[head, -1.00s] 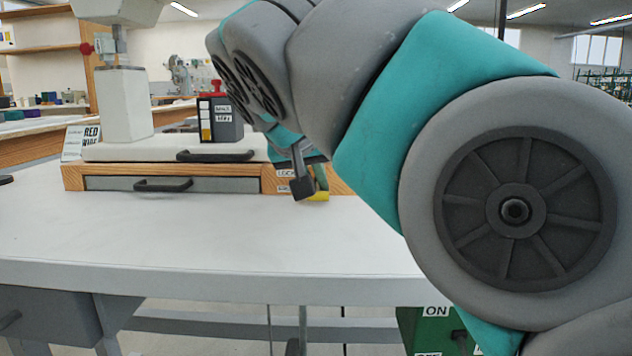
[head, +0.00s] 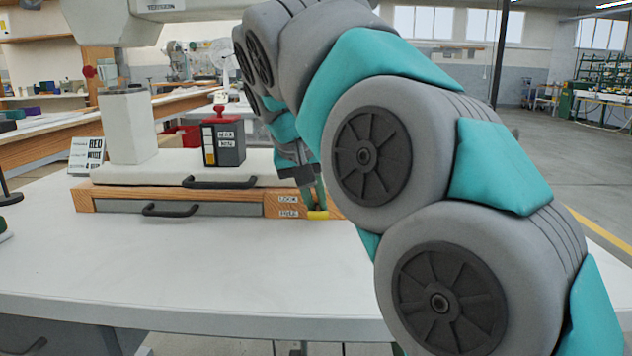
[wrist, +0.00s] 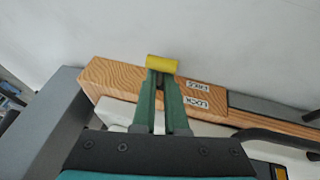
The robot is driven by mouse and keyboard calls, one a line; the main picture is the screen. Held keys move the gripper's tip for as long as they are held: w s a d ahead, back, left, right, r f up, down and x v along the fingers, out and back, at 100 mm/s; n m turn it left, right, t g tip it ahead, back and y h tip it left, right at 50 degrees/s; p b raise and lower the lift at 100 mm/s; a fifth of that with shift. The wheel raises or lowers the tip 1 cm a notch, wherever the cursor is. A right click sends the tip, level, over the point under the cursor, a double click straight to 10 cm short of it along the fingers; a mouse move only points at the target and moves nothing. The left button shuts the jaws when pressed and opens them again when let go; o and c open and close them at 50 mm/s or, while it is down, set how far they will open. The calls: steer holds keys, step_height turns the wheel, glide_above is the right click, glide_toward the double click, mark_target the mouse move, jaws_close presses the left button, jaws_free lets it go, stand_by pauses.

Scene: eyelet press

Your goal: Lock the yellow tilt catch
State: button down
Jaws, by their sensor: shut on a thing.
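The yellow tilt catch (head: 318,215) sits at the right end of the wooden base's front, level with the FREE label (head: 289,213) and below the LOCK label (head: 288,199). In the wrist view the yellow catch (wrist: 162,64) lies across the tips of my gripper (wrist: 160,76), on the FREE label's side. My gripper is shut on the catch, its green fingers close together. In the head view my gripper (head: 319,207) reaches down to the catch from above. The fingers hide part of the catch's mount.
The wooden base (head: 83,197) has a grey drawer with a black handle (head: 170,210). Above it is a pale plate with another handle (head: 219,183). A dark box with a red top (head: 223,140) and a white column (head: 127,125) stand behind. The white table (head: 150,270) is clear in front.

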mark_target(307, 213)
steer(key=shift+w+r+g+p, duration=0.25)
steer(key=shift+g+p, duration=0.45)
steer(key=shift+p, duration=0.4)
steer(key=c, duration=0.9)
jaws_free()
steer(key=shift+c, duration=0.2)
steer(key=shift+r, duration=0.1)
steer(key=shift+s+a+r, duration=0.15)
steer(key=shift+s+r, duration=0.1)
steer(key=shift+r, duration=0.4)
steer(key=p+v, duration=0.3)
steer(key=v, duration=0.1)
steer(key=shift+r+p, duration=0.3)
steer(key=shift+p+v, duration=0.7)
steer(key=shift+v, duration=0.1)
